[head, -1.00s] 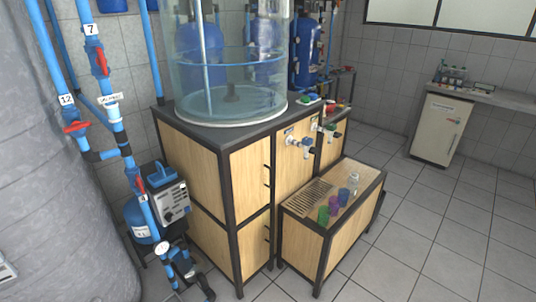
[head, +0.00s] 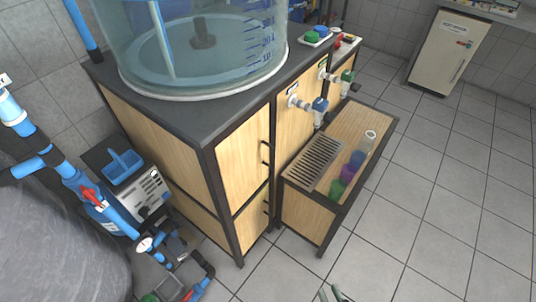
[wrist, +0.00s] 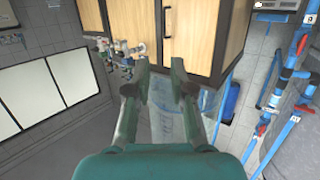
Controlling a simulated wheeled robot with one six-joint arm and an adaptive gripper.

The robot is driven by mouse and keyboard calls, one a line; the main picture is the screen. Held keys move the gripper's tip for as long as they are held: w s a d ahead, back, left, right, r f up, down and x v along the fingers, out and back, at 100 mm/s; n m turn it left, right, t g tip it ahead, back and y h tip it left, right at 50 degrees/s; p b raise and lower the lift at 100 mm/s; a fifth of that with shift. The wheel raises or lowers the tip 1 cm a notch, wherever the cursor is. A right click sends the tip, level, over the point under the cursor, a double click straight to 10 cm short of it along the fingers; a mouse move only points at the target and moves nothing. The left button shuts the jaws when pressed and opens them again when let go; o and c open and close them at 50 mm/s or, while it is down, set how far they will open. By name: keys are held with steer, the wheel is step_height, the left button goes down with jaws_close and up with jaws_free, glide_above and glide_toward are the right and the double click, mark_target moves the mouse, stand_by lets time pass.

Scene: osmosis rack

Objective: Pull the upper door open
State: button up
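The upper door (head: 243,165) is a light wood panel in the dark-framed cabinet, below the water tank. It looks closed, flush with the frame. Its black handle (head: 264,152) is a vertical bar near the door's right edge. The wrist view is upside down; there the door (wrist: 205,35) is ahead of the gripper, with its handle (wrist: 167,22) at the panel's left edge. My gripper (wrist: 159,90) is open and empty, its two green fingers apart and away from the handle. In the head view only the tip of my gripper (head: 333,295) shows at the bottom edge.
A lower door (head: 250,222) has its own handle. Taps (head: 308,106) stick out right of the door, above a low bench (head: 373,150) with a grate and several cups. Blue pipes and a pump (head: 140,192) stand left. The tiled floor (head: 430,205) at the right is clear.

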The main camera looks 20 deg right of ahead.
steer(key=w+f+t, duration=0.1)
steer(key=w+f, duration=0.3)
steer(key=w, duration=1.2)
steer(key=t, duration=0.1)
glide_toward(271, 164)
step_height(271, 164, up, 4)
steer(key=shift+n+y, duration=0.4)
steer(key=w, duration=1)
steer(key=shift+w+d, duration=0.15)
steer(key=shift+w, duration=0.15)
jaws_close()
